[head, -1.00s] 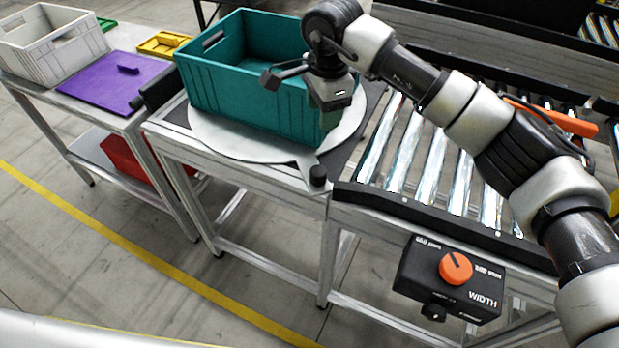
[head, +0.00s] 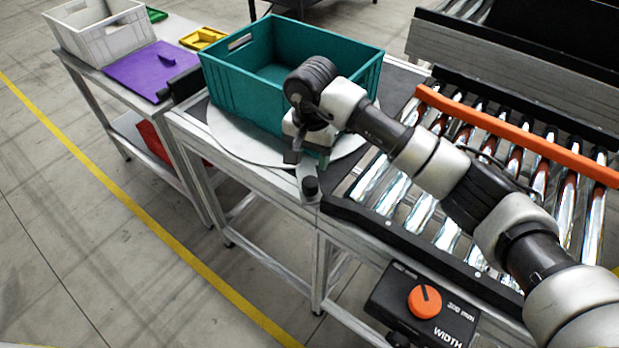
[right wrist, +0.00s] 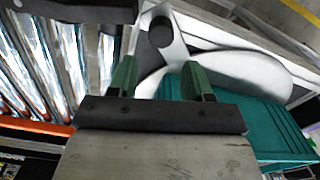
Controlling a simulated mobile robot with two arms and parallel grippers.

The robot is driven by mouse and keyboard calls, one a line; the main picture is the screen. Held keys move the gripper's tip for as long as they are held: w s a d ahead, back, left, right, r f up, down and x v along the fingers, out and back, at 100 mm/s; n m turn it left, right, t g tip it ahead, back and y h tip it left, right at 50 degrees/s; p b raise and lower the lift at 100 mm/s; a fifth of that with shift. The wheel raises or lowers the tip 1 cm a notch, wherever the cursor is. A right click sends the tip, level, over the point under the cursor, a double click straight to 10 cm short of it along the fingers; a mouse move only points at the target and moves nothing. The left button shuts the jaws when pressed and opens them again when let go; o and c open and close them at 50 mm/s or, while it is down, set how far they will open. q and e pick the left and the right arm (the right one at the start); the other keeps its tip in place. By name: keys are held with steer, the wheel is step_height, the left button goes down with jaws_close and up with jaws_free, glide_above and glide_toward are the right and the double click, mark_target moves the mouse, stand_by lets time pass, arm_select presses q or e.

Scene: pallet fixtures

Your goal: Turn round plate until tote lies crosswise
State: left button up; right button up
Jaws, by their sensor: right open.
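The teal tote (head: 226,88) sits upright on the light grey round plate (head: 236,136), its long side running roughly along the table's front edge. A short arm sticks out from the plate's front and carries a black knob (head: 311,188). My right gripper (head: 312,166) is just above and behind the knob, pointing down, beside the tote's near right corner, which my arm hides. In the right wrist view the green fingers (right wrist: 160,72) are apart with nothing between them. The knob (right wrist: 161,31) shows beyond the fingertips, not gripped. My left gripper is not in view.
A roller conveyor (head: 430,190) with an orange rail (head: 520,137) lies to the right. A WIDTH control box with an orange dial (head: 425,300) hangs at its front. To the left, a table holds a white crate (head: 112,38), a purple board (head: 150,68) and a yellow tray (head: 203,38).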

mark_target(310, 181)
step_height(310, 181, down, 7)
steer(key=shift+f+p, duration=0.15)
steer(key=shift+p, duration=0.65)
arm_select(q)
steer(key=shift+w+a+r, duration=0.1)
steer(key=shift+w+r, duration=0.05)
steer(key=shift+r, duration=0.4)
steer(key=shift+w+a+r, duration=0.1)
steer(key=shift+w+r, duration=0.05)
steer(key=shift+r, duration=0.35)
arm_select(e)
steer(key=shift+a+f, duration=0.1)
steer(key=shift+f, duration=0.6)
steer(key=c, duration=0.9)
jaws_close()
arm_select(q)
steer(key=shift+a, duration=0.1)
